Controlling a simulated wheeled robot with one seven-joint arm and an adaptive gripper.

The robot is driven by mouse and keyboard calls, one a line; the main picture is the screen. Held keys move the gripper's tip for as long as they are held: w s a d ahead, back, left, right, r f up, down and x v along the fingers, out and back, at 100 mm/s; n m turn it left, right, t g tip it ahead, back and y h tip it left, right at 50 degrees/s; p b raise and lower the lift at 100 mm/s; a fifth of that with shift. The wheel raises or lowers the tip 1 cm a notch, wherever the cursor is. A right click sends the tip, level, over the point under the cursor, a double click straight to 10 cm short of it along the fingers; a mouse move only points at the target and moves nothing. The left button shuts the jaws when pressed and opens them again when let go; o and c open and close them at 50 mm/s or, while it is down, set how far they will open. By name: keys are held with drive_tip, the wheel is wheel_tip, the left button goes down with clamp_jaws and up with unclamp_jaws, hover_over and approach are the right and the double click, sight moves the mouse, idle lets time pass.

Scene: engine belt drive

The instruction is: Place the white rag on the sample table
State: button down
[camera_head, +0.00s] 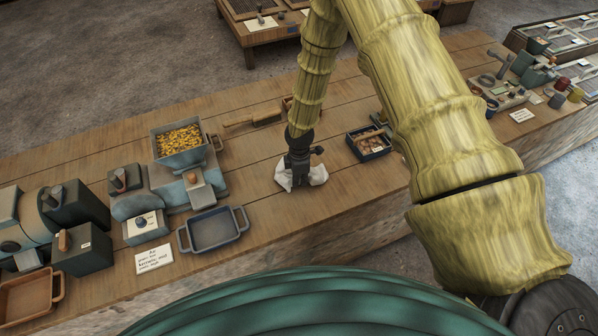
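The white rag (316,176) is a small crumpled white cloth on or just above the wooden table (345,205), near the middle of the view. My gripper (300,178) is dark and points straight down onto the rag. White cloth shows on both sides of the fingers. The fingertips are hidden in the cloth, so I cannot tell whether they are closed on it. I cannot tell from this view whether the rag touches the tabletop.
A blue-grey tray (213,230) and a machine with a hopper of yellow bits (180,140) stand to the left. A small dark box (368,143) stands to the right. A wooden-handled tool (252,119) lies behind. Bare planks lie around the rag.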

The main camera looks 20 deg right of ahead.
drive_tip(key=shift+s, duration=0.1)
drive_tip(key=c, duration=1.2)
unclamp_jaws()
drive_tip(key=shift+c, duration=0.2)
